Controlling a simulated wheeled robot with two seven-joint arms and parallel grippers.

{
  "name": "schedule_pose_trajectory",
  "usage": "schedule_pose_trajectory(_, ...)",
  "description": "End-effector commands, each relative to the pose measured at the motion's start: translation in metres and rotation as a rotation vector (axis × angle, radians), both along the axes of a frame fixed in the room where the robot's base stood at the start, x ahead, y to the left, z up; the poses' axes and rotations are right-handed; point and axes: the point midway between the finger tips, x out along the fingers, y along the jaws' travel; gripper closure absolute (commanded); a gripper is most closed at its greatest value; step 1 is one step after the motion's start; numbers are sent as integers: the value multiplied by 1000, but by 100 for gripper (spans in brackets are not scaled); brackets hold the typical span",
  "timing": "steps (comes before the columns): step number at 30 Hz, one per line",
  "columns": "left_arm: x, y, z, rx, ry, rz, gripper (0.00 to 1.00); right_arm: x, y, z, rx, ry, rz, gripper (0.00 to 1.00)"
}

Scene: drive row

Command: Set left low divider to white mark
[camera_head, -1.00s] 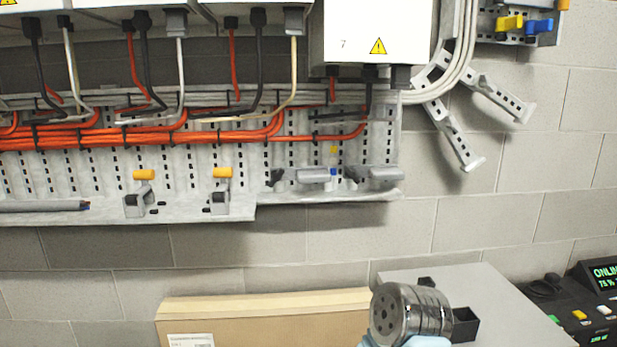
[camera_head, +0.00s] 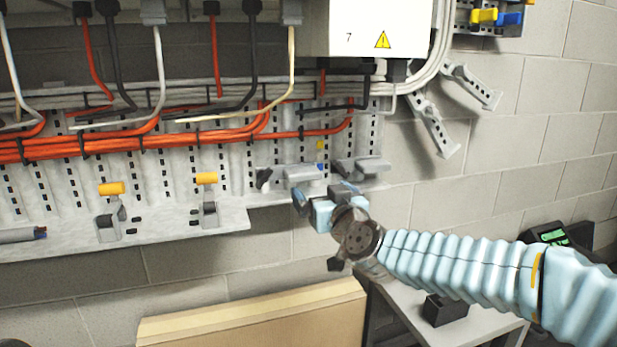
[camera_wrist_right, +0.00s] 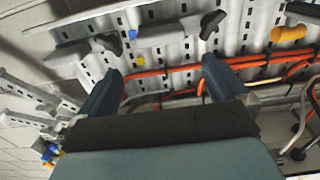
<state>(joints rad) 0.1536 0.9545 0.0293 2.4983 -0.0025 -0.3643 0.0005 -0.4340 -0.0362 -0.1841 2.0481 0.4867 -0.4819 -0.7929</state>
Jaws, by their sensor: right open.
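Two low grey dividers with dark knobs sit on the slotted panel's lower right part. The left one (camera_head: 300,172) has its dark knob at its left end, and it also shows in the right wrist view (camera_wrist_right: 168,32). The right one (camera_head: 368,167) also shows in the wrist view (camera_wrist_right: 72,50). A blue mark (camera_head: 321,167) and a yellow mark (camera_head: 320,145) lie between them. I cannot make out a white mark. My right gripper (camera_head: 323,193) is open and empty, just below and in front of the dividers; its two fingers (camera_wrist_right: 161,73) also show in the wrist view. My left gripper is out of view.
Orange cable bundles (camera_head: 180,138) run across the panel above the dividers. Two yellow-topped clamps (camera_head: 112,188) (camera_head: 207,178) stand left on the tray ledge. A white box (camera_head: 370,25) hangs above. A cardboard box (camera_head: 250,315) and a grey table (camera_head: 400,290) stand below.

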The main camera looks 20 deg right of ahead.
Motion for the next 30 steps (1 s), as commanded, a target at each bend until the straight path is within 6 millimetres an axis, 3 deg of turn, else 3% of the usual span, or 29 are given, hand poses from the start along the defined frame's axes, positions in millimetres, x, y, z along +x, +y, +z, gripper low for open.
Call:
schedule_pose_trajectory(6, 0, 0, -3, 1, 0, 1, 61, 53, 3, -2, -2, 2, 0, 0)
schedule_pose_trajectory(13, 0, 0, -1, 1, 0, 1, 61, 92, 4, -1, -1, 2, 1, 0)
schedule_pose_trajectory(18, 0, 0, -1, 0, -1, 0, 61, 103, 4, -1, 0, 1, 0, 0)
schedule_pose_trajectory(26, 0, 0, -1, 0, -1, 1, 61, 104, 4, -1, 0, 1, 1, 0)
schedule_pose_trajectory(30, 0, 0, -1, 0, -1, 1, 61, 104, 4, -1, 0, 1, 1, 20)
